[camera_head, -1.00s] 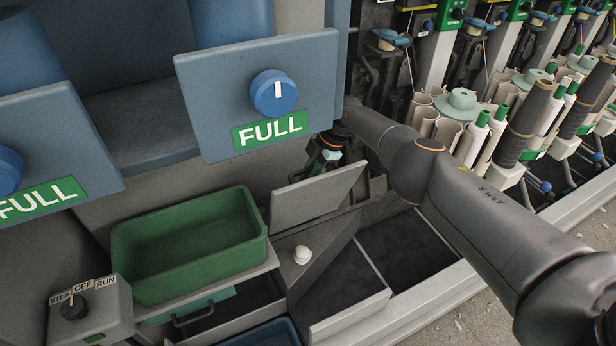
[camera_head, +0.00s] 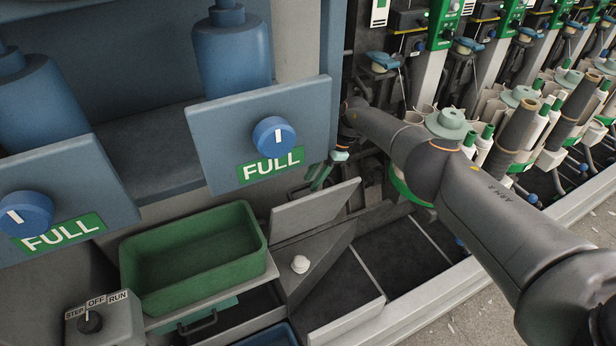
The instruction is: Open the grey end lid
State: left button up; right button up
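A flat grey panel (camera_head: 315,207), likely the end lid, stands raised and tilted behind a grey sloped box. My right arm comes in from the right. My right gripper (camera_head: 328,168) points down just behind the panel's upper edge, beside the blue FULL plate. Its light teal fingertip parts show, but they are small and partly hidden, so I cannot tell whether they are apart or touch the panel. My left gripper is not in view.
A green tray (camera_head: 195,258) stands left of the panel. A blue FULL plate (camera_head: 262,130) with a dial overhangs behind it. A STEP/OFF/RUN switch box (camera_head: 105,322) is at the lower left. Winding stations with cones (camera_head: 515,135) line the right. Dark open bays (camera_head: 390,258) lie in front.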

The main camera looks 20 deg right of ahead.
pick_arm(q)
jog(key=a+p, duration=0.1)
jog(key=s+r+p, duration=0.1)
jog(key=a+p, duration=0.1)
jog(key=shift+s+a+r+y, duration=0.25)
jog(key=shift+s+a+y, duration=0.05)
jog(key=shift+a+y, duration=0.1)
pick_arm(e)
jog(key=v, duration=0.6)
jog(key=shift+r, duration=0.25)
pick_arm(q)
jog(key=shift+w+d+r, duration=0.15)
pick_arm(e)
jog(key=shift+d, duration=0.15)
